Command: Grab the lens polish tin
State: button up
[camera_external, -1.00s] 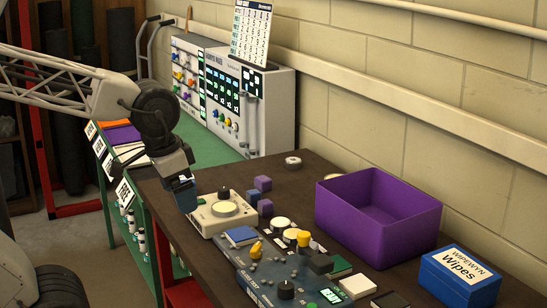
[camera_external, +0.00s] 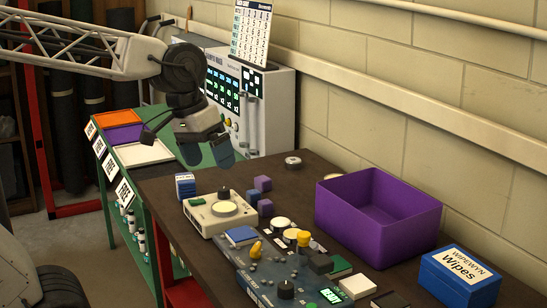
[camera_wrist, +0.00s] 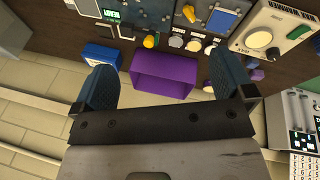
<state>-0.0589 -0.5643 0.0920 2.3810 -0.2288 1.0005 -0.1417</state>
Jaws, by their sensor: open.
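No label marks a lens polish tin, so I cannot tell which thing it is. In the external view, a small round white tin-like thing with a dark centre (camera_external: 293,161) lies alone at the table's back edge. Round pale lids (camera_external: 281,223) sit near the dark blue panel and also show in the wrist view (camera_wrist: 176,41). My gripper (camera_external: 209,160) is open and empty, raised above the table's far left end. In the wrist view its blue fingers are spread wide (camera_wrist: 160,63), with the purple bin seen between and beyond them.
The open purple bin (camera_external: 424,215) and blue wipes box (camera_external: 459,280) stand at the right along the wall. A cream device (camera_external: 207,219), purple cubes (camera_external: 263,184) and a blue-white block (camera_external: 185,186) are at the left. Dark tabletop (camera_external: 318,180) is clear left of the bin.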

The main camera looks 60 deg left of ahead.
jog(key=w+a+r+n+t+h, duration=0.15)
jog(key=w+a+n, duration=0.25)
jog(key=w+n, duration=0.55)
jog(key=w+a+r+n+t+h, duration=0.1)
jog(key=w+a+n+t+h, duration=0.3)
jog(key=w, duration=1.1)
jog(key=w+a+f+n+t+y, duration=0.1)
jog(key=w+a+f+n+t, duration=0.1)
jog(key=w+a+n, duration=0.7)
jog(key=w+a+f+n+t+y, duration=0.2)
jog(key=w+a+n, duration=0.5)
jog(key=a, duration=0.4)
jog(key=shift+m, duration=0.25)
jog(key=f, duration=0.7)
jog(key=w+f, duration=0.1)
jog(key=f, duration=1.4)
jog(key=shift+w+a, duration=0.3)
jog(key=shift+f, duration=0.2)
jog(key=shift+x, duration=1.3)
